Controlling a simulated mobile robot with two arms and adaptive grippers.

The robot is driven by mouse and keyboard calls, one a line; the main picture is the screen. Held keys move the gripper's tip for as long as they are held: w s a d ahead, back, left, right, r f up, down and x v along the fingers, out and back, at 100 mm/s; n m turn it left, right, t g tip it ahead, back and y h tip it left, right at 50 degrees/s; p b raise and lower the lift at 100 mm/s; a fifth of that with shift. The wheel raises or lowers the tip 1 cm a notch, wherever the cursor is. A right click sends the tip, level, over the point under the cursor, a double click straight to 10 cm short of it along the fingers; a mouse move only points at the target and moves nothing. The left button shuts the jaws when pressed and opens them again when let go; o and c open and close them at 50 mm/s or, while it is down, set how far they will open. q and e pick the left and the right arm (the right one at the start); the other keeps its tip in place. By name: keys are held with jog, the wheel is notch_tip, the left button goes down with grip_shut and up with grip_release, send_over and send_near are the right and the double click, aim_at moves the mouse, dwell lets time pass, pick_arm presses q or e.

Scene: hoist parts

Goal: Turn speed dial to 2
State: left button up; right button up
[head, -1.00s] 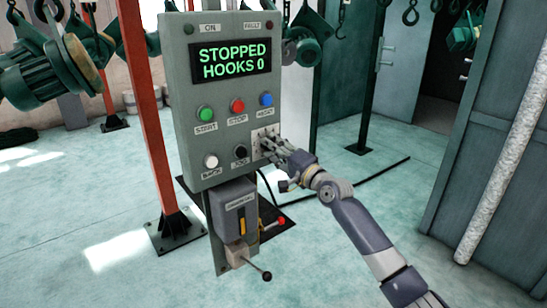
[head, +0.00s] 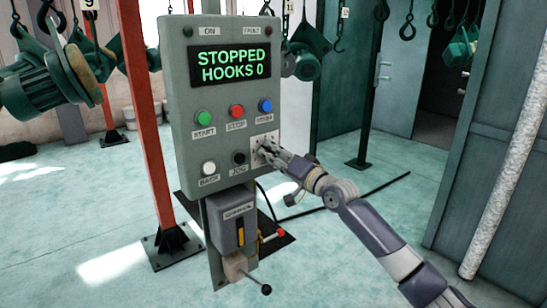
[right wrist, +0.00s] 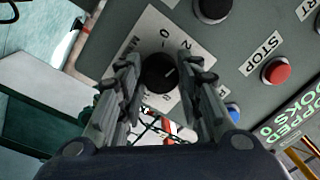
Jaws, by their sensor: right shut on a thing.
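The speed dial (right wrist: 160,73) is a round black knob on a pale marked plate (right wrist: 150,38), at the lower right of the grey control panel (head: 181,109). I cannot tell exactly which setting the mark meets. My right gripper (head: 264,148) is at the plate, its fingers shut on the dial, one on each side. In the head view the fingers hide the knob. My left gripper is out of view.
The display (head: 232,65) reads "STOPPED HOOKS 0". Green (head: 203,118), red (head: 237,112) and blue (head: 265,105) buttons sit above the dial. White (head: 208,168) and black (head: 239,158) buttons lie left of it. A lever box (head: 230,217) hangs below. A red post (head: 146,110) stands left.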

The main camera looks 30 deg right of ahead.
jog(key=shift+f, duration=0.1)
jog(key=o, duration=1.1)
jog(key=shift+c, duration=0.2)
jog(key=s+d, duration=0.1)
jog(key=s, duration=1)
jog(key=shift+s+d+f, duration=0.25)
jog(key=shift+s+f, duration=0.15)
jog(key=shift+f, duration=0.05)
